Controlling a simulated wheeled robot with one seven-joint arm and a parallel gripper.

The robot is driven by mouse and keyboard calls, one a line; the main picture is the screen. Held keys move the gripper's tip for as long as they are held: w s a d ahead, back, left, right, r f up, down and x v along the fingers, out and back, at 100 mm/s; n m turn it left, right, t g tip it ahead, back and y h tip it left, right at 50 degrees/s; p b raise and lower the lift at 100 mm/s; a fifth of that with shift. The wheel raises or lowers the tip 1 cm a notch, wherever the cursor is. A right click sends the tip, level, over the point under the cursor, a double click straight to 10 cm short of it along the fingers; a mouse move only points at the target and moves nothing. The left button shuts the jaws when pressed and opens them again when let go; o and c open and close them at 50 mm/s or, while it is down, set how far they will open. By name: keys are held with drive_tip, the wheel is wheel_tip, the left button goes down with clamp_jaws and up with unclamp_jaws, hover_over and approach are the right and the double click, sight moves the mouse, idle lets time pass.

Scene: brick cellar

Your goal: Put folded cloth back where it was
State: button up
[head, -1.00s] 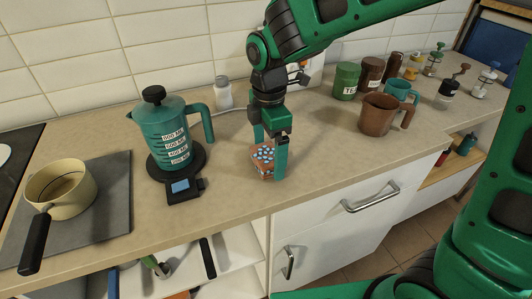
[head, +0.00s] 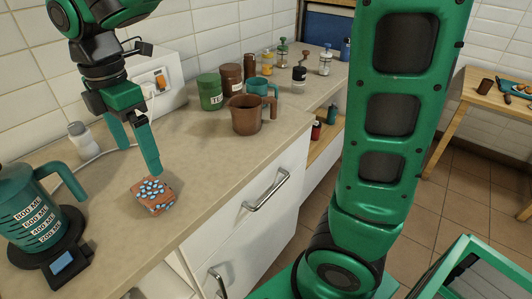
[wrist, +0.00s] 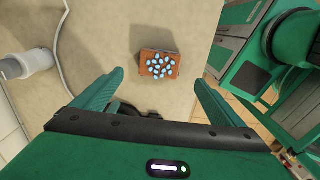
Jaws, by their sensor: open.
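The folded cloth (head: 153,195), orange-brown with pale blue spots, lies on the counter near its front edge. It also shows whole in the wrist view (wrist: 158,64), lying flat beyond my fingertips. My gripper (head: 138,158) is open and empty, behind and above the cloth in the head view. In the wrist view its two fingers (wrist: 159,78) stand wide apart, one to each side of the cloth's line, with nothing between them. The cloth appears clear of both fingers.
A teal kettle (head: 34,215) stands on a scale at left, with a white-capped jar (head: 84,140) behind. A brown mug (head: 246,115), green tin (head: 210,92) and brown tin (head: 231,79) stand further right. The counter (head: 205,150) between cloth and mug is clear.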

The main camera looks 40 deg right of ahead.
drive_tip(key=s+d+f+m, duration=0.1)
drive_tip(key=s+d+m, duration=0.2)
drive_tip(key=d+m, duration=0.6)
drive_tip(key=s+d+f+m, duration=0.15)
drive_tip(key=d+m, duration=0.25)
drive_tip(key=d, duration=0.9)
drive_tip(key=s+d+f+m, duration=0.3)
drive_tip(key=s+d+m, duration=0.3)
drive_tip(key=s+m, duration=0.1)
drive_tip(key=s+d+f+m, duration=0.3)
drive_tip(key=s+d+m, duration=0.3)
drive_tip(key=s, duration=0.3)
drive_tip(key=shift+s+d+m, duration=0.25)
drive_tip(key=shift+d+m, duration=0.05)
drive_tip(key=shift+m, duration=0.5)
